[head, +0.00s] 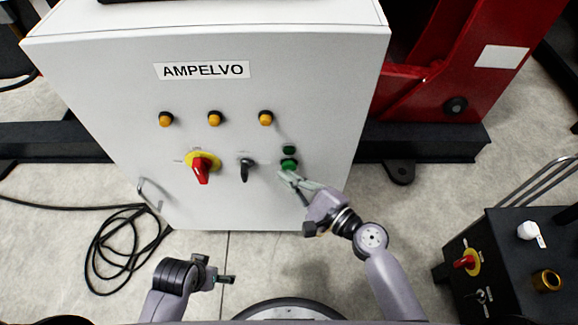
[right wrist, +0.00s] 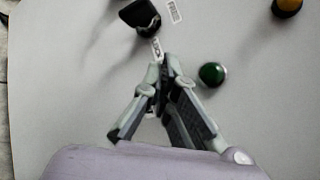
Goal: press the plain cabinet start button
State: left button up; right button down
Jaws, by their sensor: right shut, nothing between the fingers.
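The plain white cabinet (head: 110,75) faces me. On its lower right front are a dark green round part (head: 288,150) and a brighter green button (head: 289,164) just below it. One green round part (right wrist: 211,74) shows in the right wrist view, right of my fingertips; I cannot tell which of the two it is. My right gripper (head: 283,174) is shut and empty, its tips just below the green button in the head view. In the right wrist view the tips (right wrist: 165,60) meet close to the panel; contact is unclear. My left gripper (head: 226,279) is low in front, its opening unclear.
A red and yellow rotary switch (head: 202,166) and a black selector (head: 246,168) sit left of the green button. Several amber lamps (head: 215,118) are above. A black box (head: 520,265) stands at right, a red machine frame (head: 490,85) behind. A cable (head: 100,245) lies on the floor.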

pick_arm(q)
jog(key=shift+w+r, duration=0.1)
jog(key=shift+r, duration=0.05)
pick_arm(e)
jog(key=shift+w, duration=0.45)
dwell(0.3)
jog(key=shift+s, duration=0.1)
pick_arm(q)
jog(key=shift+r, duration=0.1)
pick_arm(e)
jog(key=shift+s, duration=0.8)
pick_arm(q)
notch_tip(320, 180, up, 2)
jog(key=shift+a+r+b, duration=0.1)
jog(key=shift+r+b, duration=0.1)
jog(key=shift+b, duration=0.15)
pick_arm(e)
jog(key=s, duration=0.5)
pick_arm(q)
jog(key=shift+s+f, duration=0.1)
jog(key=shift+s, duration=0.15)
